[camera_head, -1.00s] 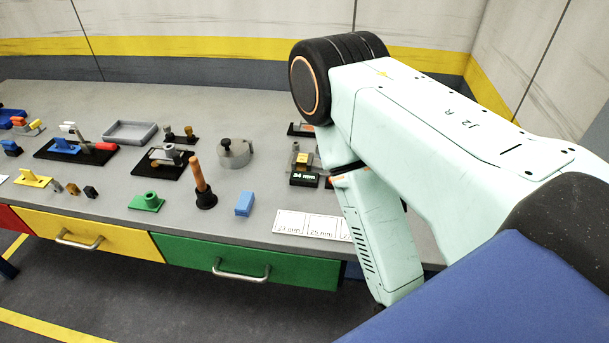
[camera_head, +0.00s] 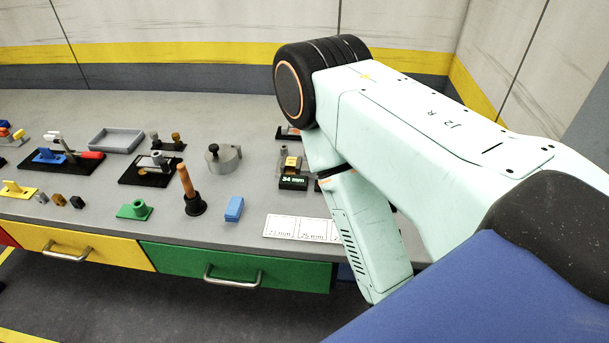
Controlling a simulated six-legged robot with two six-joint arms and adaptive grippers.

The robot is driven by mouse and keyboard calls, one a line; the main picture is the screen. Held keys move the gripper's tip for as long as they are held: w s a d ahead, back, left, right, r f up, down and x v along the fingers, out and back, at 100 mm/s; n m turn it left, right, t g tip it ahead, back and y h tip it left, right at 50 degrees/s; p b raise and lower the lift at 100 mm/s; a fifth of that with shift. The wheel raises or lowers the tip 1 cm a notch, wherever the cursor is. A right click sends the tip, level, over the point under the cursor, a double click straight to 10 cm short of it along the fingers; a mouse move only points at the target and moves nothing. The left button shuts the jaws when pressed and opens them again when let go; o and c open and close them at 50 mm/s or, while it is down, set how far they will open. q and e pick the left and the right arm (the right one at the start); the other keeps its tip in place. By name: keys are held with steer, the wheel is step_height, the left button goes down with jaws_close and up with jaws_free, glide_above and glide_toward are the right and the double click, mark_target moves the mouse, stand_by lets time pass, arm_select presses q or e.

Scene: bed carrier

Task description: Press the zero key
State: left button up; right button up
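A small gauge with a dark display (camera_head: 293,183) reading "34 mm" stands on the grey workbench (camera_head: 110,205). A yellow-orange part (camera_head: 291,162) shows just above the display. I cannot tell which part is the zero key. My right arm comes in from the right and bends down just right of the gauge, covering the bench there. The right gripper is not visible. My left arm and gripper are not in view.
A white label card (camera_head: 298,228) with mm markings lies in front of the gauge. Left of it are a blue block (camera_head: 234,208), an orange-handled plunger (camera_head: 188,190), a green base piece (camera_head: 136,210) and a grey round weight (camera_head: 222,157). A green drawer (camera_head: 180,262) is below.

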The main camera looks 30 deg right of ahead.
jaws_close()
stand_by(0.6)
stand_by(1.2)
